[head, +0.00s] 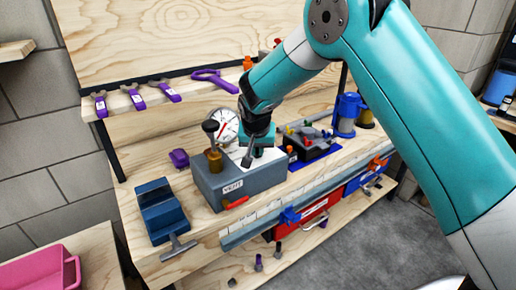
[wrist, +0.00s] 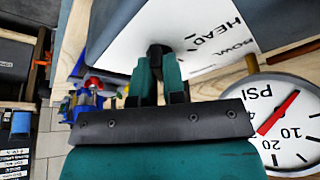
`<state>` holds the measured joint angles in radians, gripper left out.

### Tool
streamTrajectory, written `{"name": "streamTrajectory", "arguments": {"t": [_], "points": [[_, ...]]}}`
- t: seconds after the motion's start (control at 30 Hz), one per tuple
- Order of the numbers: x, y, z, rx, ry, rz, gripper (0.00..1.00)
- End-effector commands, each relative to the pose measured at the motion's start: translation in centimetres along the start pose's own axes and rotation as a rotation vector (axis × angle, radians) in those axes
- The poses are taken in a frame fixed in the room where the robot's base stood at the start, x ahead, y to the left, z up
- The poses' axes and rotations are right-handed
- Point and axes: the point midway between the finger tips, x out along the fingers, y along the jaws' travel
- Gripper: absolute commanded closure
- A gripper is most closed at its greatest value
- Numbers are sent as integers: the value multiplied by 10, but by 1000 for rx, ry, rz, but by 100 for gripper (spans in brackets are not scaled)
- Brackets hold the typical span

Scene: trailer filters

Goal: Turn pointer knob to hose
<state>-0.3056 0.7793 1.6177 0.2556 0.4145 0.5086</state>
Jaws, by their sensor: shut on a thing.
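The grey box (head: 238,185) with a "VENT" label stands on the wooden bench. Its white plate (wrist: 205,38) shows the words "BOWL" and "HEAD" in the wrist view; no "HOSE" word is readable. The dark pointer knob (wrist: 157,50) stands on this plate, mostly hidden between my fingers. My gripper (wrist: 158,72) has its teal fingers shut on the knob. In the head view my gripper (head: 256,152) is over the box top, and I cannot make out where the pointer aims.
A round PSI gauge (head: 226,126) and a brass fitting with a black knob (head: 212,144) stand close by the gripper. A red lever (head: 236,203) is on the box front. A blue vise (head: 162,212) is at left, a black block with coloured knobs (head: 309,143) at right.

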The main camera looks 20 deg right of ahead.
Motion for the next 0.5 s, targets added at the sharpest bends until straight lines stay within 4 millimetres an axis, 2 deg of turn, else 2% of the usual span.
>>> {"name": "streamTrajectory", "arguments": {"t": [0.5], "points": [[-1,0,-3,40,7,15,100]]}}
